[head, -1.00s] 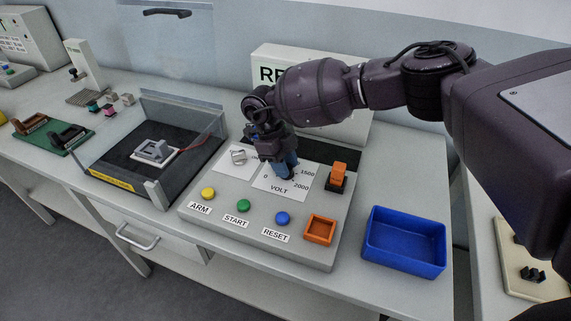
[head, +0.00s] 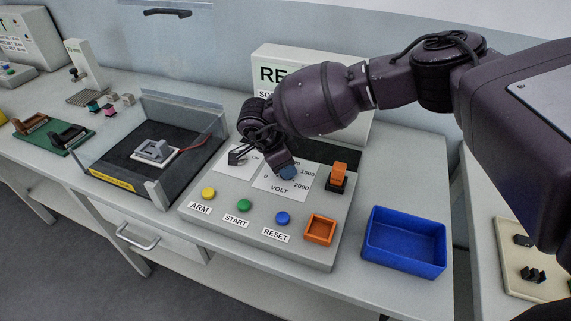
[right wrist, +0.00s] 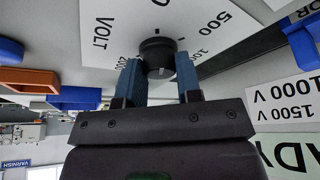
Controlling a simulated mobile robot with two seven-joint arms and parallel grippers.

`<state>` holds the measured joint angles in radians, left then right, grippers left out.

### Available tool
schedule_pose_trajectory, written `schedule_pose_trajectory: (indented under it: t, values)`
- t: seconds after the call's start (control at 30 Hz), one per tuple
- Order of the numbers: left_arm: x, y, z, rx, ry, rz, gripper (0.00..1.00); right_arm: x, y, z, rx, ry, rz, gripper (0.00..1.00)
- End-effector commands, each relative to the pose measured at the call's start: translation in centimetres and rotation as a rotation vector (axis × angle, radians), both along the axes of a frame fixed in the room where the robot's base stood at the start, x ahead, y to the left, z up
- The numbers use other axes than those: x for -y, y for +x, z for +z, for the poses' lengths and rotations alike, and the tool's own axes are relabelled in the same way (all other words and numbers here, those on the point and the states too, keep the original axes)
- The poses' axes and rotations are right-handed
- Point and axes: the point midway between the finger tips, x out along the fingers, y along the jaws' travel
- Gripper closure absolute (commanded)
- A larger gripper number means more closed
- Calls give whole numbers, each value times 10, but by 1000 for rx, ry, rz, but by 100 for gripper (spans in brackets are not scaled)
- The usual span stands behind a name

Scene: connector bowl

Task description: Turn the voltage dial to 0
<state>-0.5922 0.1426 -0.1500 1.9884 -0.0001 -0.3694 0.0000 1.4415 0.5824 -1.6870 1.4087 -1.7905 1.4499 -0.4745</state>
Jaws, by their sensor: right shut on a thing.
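The voltage dial is a black round knob (right wrist: 158,52) in the right wrist view, on a white scale plate (right wrist: 150,18) marked VOLT. My right gripper (right wrist: 158,78) has its two blue fingers on either side of the knob, shut on it. In the head view, the gripper (head: 288,172) comes down over the scale plate (head: 277,184) and hides the dial. The plate's 0, 1500 and 2000 show there. I cannot read the dial's setting. My left gripper is not in view.
Yellow (head: 208,193), green (head: 243,206) and blue (head: 283,218) buttons line the panel's front (head: 262,243). An orange switch (head: 338,175) and an orange square frame (head: 320,229) are to the right. A blue bin (head: 405,268) stands on the bench right of the panel. A clear-walled box is left.

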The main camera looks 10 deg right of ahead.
Motion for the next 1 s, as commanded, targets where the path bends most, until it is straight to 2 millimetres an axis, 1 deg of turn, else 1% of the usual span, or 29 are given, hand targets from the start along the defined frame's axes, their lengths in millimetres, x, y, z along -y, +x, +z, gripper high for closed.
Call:
schedule_pose_trajectory:
  t: [0.2,0.37,0.8,0.83,0.97,1.0]
  values:
    - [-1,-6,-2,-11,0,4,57,1,0,0,1,-1,82,91]
    - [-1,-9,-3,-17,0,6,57,1,0,0,0,-1,112,91]
    - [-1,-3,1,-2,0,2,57,1,0,0,0,-1,119,91]
    - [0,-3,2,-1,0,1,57,1,0,0,0,-1,119,65]
    - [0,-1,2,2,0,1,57,1,0,0,0,0,119,45]
    - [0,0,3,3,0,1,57,1,0,0,0,0,119,43]
